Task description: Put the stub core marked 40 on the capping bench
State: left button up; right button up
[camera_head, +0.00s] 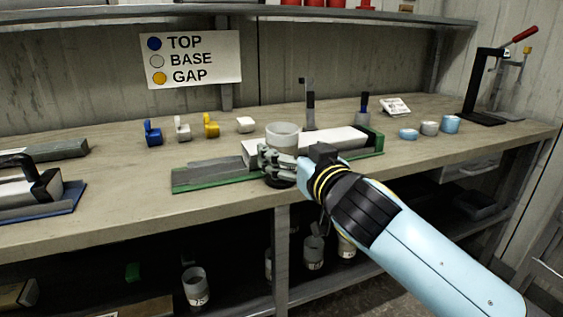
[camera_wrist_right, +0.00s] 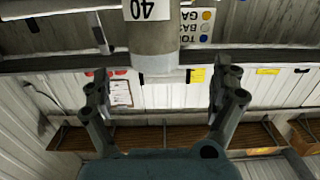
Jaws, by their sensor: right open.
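The stub core (camera_head: 284,130), a grey cylinder with a pale upper band, appears to stand upright at the front of the bench (camera_head: 130,188), by the green-edged tray. In the right wrist view, which is upside down, the core (camera_wrist_right: 153,40) shows its white label marked 40. My right gripper (camera_head: 277,160) is at the core's front side in the head view. Its fingers are apart, with the core between or just beyond them; contact cannot be told. The core's lower part is partly hidden by the gripper. My left gripper is not in view.
Blue, white and yellow pieces (camera_head: 211,125) stand behind. Several cylinders (camera_head: 195,287) stand on the lower shelf.

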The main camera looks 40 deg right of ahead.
aim_at(285, 144)
jog(key=x, duration=0.3)
jog(key=shift+w+d, duration=0.1)
jog(key=shift+w, duration=0.1)
jog(key=x, duration=0.5)
jog(key=shift+d+f+p, duration=0.3)
jog(key=shift+d+p, duration=0.05)
jog(key=c, duration=1.6)
jog(key=shift+c, duration=0.9)
jog(key=shift+r, duration=0.15)
